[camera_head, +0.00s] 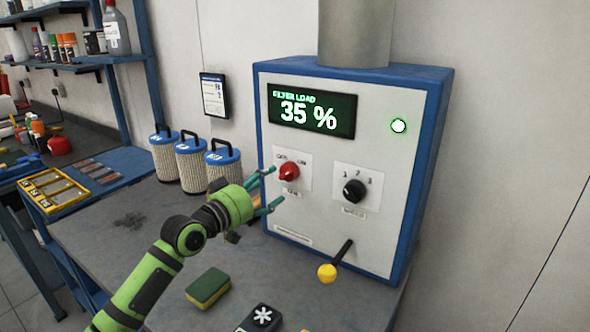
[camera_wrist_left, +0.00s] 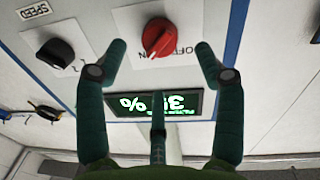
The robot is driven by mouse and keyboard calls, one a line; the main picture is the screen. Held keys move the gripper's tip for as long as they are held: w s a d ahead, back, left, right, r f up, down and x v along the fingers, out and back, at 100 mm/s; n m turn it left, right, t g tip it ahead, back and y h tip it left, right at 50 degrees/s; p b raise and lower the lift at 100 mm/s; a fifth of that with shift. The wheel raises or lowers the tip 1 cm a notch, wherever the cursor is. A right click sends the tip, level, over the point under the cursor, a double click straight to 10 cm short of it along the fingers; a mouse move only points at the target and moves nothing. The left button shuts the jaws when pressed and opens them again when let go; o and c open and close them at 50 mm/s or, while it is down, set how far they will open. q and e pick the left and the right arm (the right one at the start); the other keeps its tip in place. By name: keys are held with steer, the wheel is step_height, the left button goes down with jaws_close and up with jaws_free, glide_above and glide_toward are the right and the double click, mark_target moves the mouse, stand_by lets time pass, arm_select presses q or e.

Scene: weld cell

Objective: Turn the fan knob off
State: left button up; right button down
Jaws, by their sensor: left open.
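The red fan knob (camera_head: 289,172) sits on a white label plate on the front of a blue-edged control box. The plate reads OFF and ON above the knob. My left gripper (camera_head: 271,190) is open, in front of the knob and slightly left of it in the head view. In the left wrist view the red knob (camera_wrist_left: 158,38) shows upside down, between and beyond the open fingertips (camera_wrist_left: 160,48). The fingers do not visibly touch it. The knob's white pointer mark is visible in the wrist view. My right gripper is not in view.
A black speed knob (camera_head: 354,191) is right of the red knob. A yellow-ended lever (camera_head: 328,272) sticks out below. Filter canisters (camera_head: 191,164) stand left; a sponge (camera_head: 208,287) lies on the bench in front.

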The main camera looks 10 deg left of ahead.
mark_target(283, 174)
arm_select(q)
steer(key=shift+w+d+r+p, duration=0.2)
steer(key=shift+w+d+p, duration=0.05)
steer(key=shift+w, duration=0.25)
steer(key=shift+w+d+r+p, duration=0.2)
steer(key=shift+w, duration=0.25)
steer(key=x, duration=0.3)
steer(key=shift+f, duration=0.2)
steer(key=shift+w+d, duration=0.2)
steer(key=shift+w, duration=0.3)
steer(key=c, duration=1)
steer(key=shift+c, duration=0.7)
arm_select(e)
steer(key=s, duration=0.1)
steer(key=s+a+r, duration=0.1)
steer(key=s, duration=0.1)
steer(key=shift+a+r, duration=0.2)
